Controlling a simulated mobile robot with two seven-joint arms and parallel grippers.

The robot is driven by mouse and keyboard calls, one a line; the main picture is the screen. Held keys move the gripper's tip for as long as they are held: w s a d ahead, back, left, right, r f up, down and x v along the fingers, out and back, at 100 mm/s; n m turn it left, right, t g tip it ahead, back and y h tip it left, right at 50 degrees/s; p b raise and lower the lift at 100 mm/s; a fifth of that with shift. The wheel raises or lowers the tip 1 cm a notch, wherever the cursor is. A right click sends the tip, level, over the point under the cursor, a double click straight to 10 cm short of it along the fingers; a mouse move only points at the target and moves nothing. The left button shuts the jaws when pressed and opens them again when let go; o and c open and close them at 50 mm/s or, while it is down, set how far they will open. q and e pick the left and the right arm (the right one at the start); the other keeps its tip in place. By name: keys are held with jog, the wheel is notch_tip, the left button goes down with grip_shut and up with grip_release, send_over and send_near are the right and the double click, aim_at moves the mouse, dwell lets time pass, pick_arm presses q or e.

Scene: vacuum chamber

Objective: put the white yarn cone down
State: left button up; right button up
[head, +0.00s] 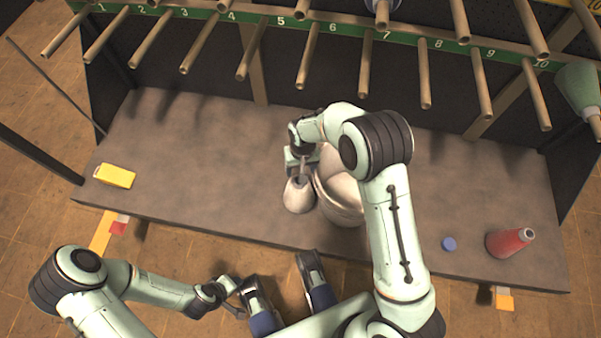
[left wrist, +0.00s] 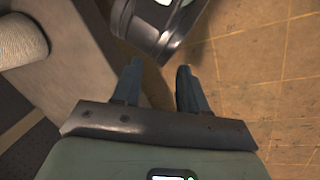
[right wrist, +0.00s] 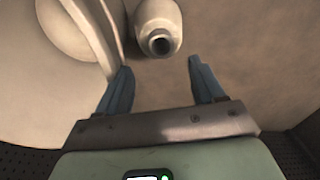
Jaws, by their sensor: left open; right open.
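The white yarn cone (head: 298,196) stands on the grey table just left of a pale bucket, its narrow tip toward my right gripper. My right gripper (head: 301,165) is open at the cone's far side, partly hidden by its own wrist. In the right wrist view the cone (right wrist: 160,22) lies ahead of the open fingers (right wrist: 160,85), its tip hole facing me; no finger visibly touches it. My left gripper (left wrist: 160,85) is open and empty, off the table's front edge; in the head view it is small at the lower left of centre.
The bucket (head: 345,205) is close beside the cone; its rim (right wrist: 108,40) shows near the right fingers. A yellow box (head: 115,176), blue disc (head: 448,244) and red cone (head: 508,242) are on the table (head: 200,160). Numbered pegs overhang the back; a green cone (head: 580,92) hangs right.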

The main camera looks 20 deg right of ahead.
pick_arm(q)
jog(key=shift+s+d+r+g+p, duration=0.15)
jog(key=shift+s+d+r+p, duration=0.1)
jog(key=shift+s+r, duration=0.2)
jog(key=shift+s+d+r+g+p, duration=0.2)
jog(key=shift+s+r, duration=0.1)
jog(key=shift+s, duration=0.25)
pick_arm(e)
notch_tip(320, 180, up, 5)
jog(key=shift+d+r, duration=0.1)
jog(key=shift+d, duration=0.05)
